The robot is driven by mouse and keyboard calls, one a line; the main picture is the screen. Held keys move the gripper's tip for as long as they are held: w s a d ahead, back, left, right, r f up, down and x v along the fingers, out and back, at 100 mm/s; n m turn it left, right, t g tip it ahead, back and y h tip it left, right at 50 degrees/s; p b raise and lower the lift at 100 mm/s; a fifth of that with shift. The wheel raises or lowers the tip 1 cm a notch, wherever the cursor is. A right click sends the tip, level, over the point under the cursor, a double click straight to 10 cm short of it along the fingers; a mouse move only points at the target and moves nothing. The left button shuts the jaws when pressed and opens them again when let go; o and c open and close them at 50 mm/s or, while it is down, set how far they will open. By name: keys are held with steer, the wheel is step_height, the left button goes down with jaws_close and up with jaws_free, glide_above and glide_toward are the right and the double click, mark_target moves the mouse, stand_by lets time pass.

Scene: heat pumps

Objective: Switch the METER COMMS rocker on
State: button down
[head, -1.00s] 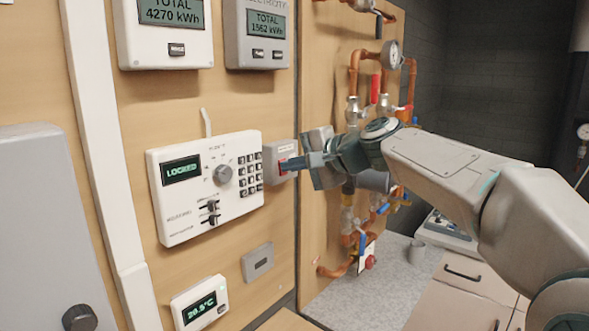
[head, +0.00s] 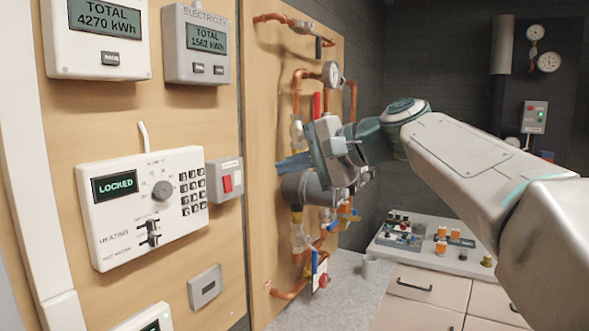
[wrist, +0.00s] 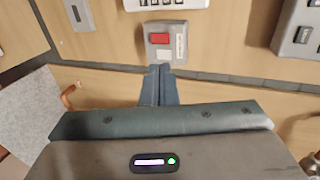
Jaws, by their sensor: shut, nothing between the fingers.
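A small grey switch box (head: 224,178) with a red rocker (head: 227,183) is mounted on the wooden board, right of the white heating panel. It also shows in the wrist view (wrist: 180,31), with the red rocker (wrist: 159,38), a pale patch and a small label too blurred to read. I cannot confirm that it is the METER COMMS rocker, nor tell which way it is set. My gripper (head: 280,164) is shut and empty, to the right of the box and apart from it in the head view. In the wrist view its fingertips (wrist: 160,69) point towards the box.
The heating panel (head: 145,205) reads LOCKED and has a dial and keypad. Two meters, TOTAL 4270 kWh (head: 97,38) and electricity (head: 197,45), hang above. Copper pipes and valves (head: 298,220) stand close behind my gripper. A bench (head: 455,262) with small controls is at the right.

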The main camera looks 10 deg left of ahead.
mark_target(228, 184)
steer(key=shift+s+d+r, duration=0.1)
steer(key=shift+d+r, duration=0.1)
steer(key=shift+d, duration=0.15)
steer(key=shift+a+p, duration=0.1)
steer(key=shift+p, duration=0.5)
steer(key=shift+s+d+f+h+p, duration=0.15)
steer(key=shift+f+h+p, duration=0.1)
steer(key=shift+f+p, duration=0.4)
steer(key=shift+s+d+f+h+p, duration=0.15)
steer(key=shift+f+h+p, duration=0.15)
steer(key=shift+p, duration=0.5)
steer(key=shift+w, duration=0.1)
steer(key=shift+a, duration=0.1)
steer(key=p+x, duration=0.1)
steer(key=x, duration=0.3)
steer(key=p+x, duration=0.1)
steer(key=x, duration=0.4)
steer(key=r+p+x, duration=0.1)
steer(key=p+x, duration=0.1)
steer(key=x, duration=0.2)
steer(key=shift+a, duration=0.6)
steer(key=shift+f, duration=0.15)
